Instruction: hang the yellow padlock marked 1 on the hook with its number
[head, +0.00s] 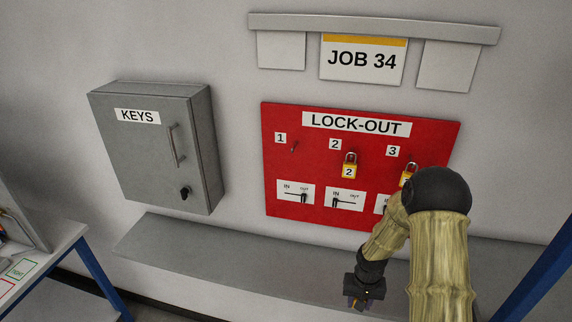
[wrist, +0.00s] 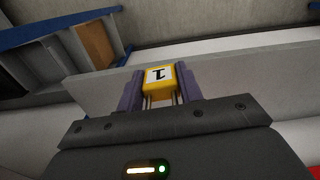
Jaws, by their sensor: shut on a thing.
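The yellow padlock marked 1 (wrist: 158,78) sits between the two purple fingers of my gripper (wrist: 160,86) in the wrist view. My gripper is shut on it, and the padlock's metal shackle points back toward the palm. In the head view my gripper (head: 362,302) is low, over the grey shelf below the red lock-out board (head: 282,178); the padlock is not clear there. The hook marked 1 (head: 294,147) is at the board's upper left and is bare. My gripper is below and to the right of it, well apart.
Yellow padlocks hang at hook 2 (head: 349,168) and at hook 3 (head: 408,173), the latter partly behind my arm. IN/OUT switches line the board's lower part. A grey KEYS cabinet (head: 150,150) juts out at left. The long grey shelf (head: 200,252) looks clear.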

